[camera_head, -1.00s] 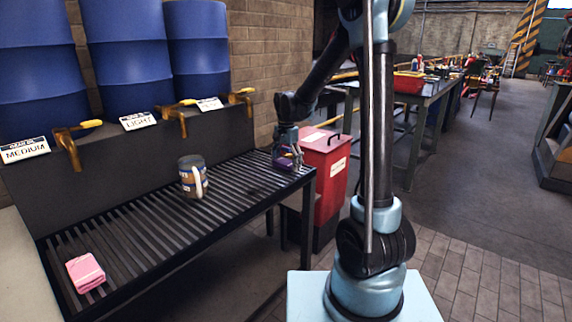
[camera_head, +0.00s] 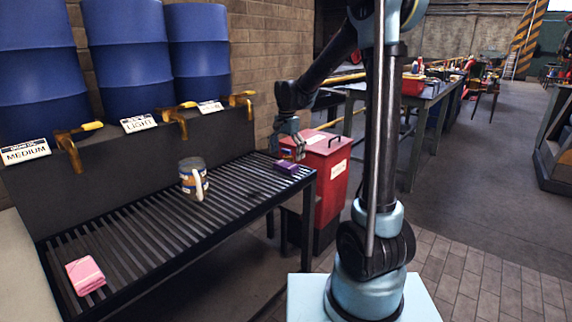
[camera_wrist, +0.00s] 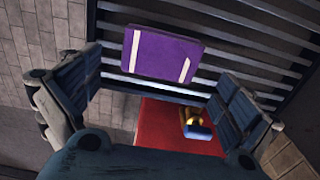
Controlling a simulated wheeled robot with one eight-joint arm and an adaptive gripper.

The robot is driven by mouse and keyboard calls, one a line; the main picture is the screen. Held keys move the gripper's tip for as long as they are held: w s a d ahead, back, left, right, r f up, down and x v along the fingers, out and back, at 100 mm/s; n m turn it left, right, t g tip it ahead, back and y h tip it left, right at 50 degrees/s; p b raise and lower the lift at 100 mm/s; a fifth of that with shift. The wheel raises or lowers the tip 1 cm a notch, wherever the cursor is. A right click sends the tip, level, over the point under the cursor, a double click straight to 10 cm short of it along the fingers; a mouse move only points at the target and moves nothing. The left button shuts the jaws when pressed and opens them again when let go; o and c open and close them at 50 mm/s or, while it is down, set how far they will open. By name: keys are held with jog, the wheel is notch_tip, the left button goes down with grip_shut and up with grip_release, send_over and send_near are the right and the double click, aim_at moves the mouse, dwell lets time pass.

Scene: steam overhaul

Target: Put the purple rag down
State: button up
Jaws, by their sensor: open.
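The purple rag (camera_head: 286,167) lies folded on the right end of the slatted rack (camera_head: 140,232), near its edge. In the wrist view the purple rag (camera_wrist: 161,54) is flat on the slats, with pale stripes at its two sides. My gripper (camera_head: 293,150) is above the rag, apart from it. In the wrist view my gripper (camera_wrist: 150,95) has its fingers spread wide with nothing between them, and the rag lies beyond the fingertips.
A pink folded rag (camera_head: 86,275) and a metal can with a handle (camera_head: 193,178) sit on the rack. A red bin (camera_head: 329,180) stands at the rack's right end. Blue drums (camera_head: 129,45) with brass taps stand behind. The slats between can and pink rag are clear.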

aim_at(287, 163)
notch_tip(287, 163, up, 6)
jog(key=s+d+r+n, duration=0.2)
jog(key=s+d, duration=0.6)
jog(key=s+d+f+n, duration=0.2)
jog(key=s+d+f, duration=0.2)
jog(key=s, duration=0.4)
jog(key=s+d+f+n+t, duration=0.1)
jog(key=s+d+f, duration=0.3)
jog(key=s, duration=0.4)
jog(key=s+d+f+n+t, duration=0.1)
jog(key=s+d+f+n, duration=0.1)
jog(key=s+d+f, duration=0.2)
jog(key=shift+s+d+f+n, duration=0.4)
jog(key=shift+s+f, duration=0.8)
jog(key=shift+s, duration=0.95)
jog(key=shift+w+f, duration=0.2)
jog(key=shift+w, duration=0.2)
